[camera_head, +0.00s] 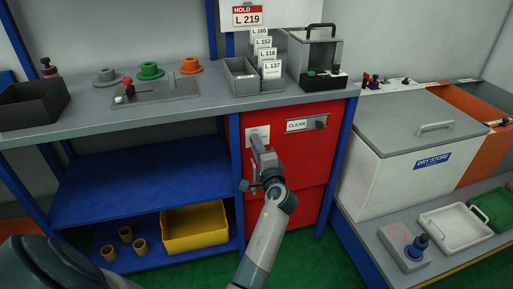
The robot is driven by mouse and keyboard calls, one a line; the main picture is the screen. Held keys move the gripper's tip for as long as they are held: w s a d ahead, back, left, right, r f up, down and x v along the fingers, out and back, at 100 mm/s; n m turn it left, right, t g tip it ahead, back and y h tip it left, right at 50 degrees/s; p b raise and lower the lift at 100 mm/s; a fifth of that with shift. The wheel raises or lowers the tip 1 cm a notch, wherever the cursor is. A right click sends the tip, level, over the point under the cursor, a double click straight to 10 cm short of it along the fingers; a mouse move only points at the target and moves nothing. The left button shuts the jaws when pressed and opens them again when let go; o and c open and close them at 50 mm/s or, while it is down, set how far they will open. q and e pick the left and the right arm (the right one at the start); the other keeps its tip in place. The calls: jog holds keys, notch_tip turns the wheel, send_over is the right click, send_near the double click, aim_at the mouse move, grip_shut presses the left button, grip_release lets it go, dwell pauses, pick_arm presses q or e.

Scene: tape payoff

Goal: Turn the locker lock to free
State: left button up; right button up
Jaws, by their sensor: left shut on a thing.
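The red locker (306,165) stands under the counter, between blue posts. A pale lock plate (263,131) is on its upper left front. My left gripper (256,143) reaches up from below and is shut at this plate, on what appears to be the locker lock. The gripper hides the lock's turning part, so I cannot tell which way it points. To the right, a label reading CLEAR (297,126) sits beside a small dark knob (321,122) on the red front. My right gripper is not in view.
The grey counter (200,116) above holds a card rack (240,78), a clear-sided box (318,55) and coloured spools (150,70). A yellow bin (195,230) is on the blue lower shelf. A white DRY STORE chest (400,180) stands at right.

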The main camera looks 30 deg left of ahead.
pick_arm(q)
jog(key=o, duration=1)
jog(key=shift+o, duration=0.2)
jog(key=s+d+m+p, duration=1.1)
jog(key=d+m+p, duration=0.3)
jog(key=m+p, duration=0.45)
jog(key=s+d+f+n+h, duration=0.1)
jog(key=f+h, duration=0.1)
jog(key=f, duration=0.4)
jog(key=s+d+f+n+g+h, duration=0.1)
jog(key=s+f+n+h, duration=0.1)
jog(key=f, duration=0.5)
jog(key=s+d+f+n+h, duration=0.1)
jog(key=s+f+n+h, duration=0.1)
jog(key=f, duration=0.4)
jog(key=shift+d+f+g+h, duration=0.15)
jog(key=shift+d+g+h, duration=0.15)
jog(key=shift+h, duration=0.2)
